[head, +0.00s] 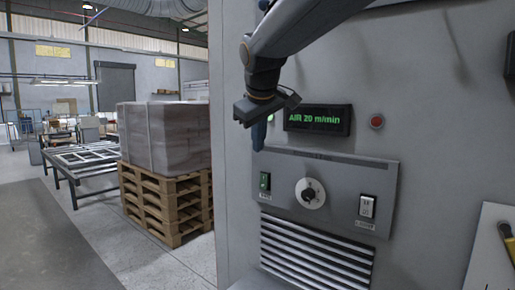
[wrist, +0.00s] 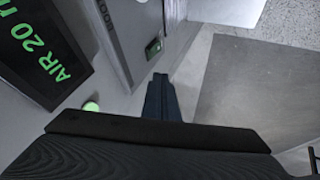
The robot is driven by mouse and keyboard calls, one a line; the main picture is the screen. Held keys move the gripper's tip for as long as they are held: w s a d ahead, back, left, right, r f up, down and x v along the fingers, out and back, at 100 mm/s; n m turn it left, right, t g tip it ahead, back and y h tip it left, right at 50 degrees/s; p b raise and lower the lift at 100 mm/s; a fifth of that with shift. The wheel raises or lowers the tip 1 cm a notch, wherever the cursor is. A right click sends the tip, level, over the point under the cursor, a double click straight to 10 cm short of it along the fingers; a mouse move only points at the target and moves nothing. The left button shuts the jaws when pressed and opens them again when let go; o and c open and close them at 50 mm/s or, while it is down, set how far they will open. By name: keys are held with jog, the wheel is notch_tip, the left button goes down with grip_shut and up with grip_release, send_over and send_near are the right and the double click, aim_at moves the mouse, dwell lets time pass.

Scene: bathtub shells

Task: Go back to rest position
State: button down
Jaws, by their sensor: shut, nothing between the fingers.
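My gripper (head: 259,142) is in front of the grey machine cabinet (head: 420,90), just above the upper left edge of the control panel (head: 335,215). Its dark fingers are shut together with nothing between them and point down. They also show in the wrist view (wrist: 162,98), apart from the green switch. The display (head: 318,119) reads "AIR 20 m/min" in green. A green lamp (wrist: 91,106) is lit beside the display and is partly hidden in the head view.
A red button (head: 377,121) is right of the display. A vent grille (head: 315,250) lies below the panel. A white board with a yellow-handled tool (head: 507,240) is at the far right. A wrapped load (head: 165,138) stands on wooden pallets (head: 165,205) at left.

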jog(key=s+d+f+m+g, duration=0.1)
jog(key=s+d+f, duration=0.15)
jog(key=f, duration=0.35)
jog(key=s+d+f+m+g, duration=0.1)
jog(key=s+d+f, duration=0.15)
jog(key=f, duration=0.35)
jog(key=s+d+f+m+g, duration=0.2)
jog(key=s+d+f, duration=0.3)
jog(key=s+f, duration=0.6)
jog(key=s+d+f+m+g, duration=0.2)
jog(key=s+d+f+m, duration=0.2)
jog(key=s+f, duration=0.7)
jog(key=shift+d+f, duration=0.6)
jog(key=shift+d, duration=0.15)
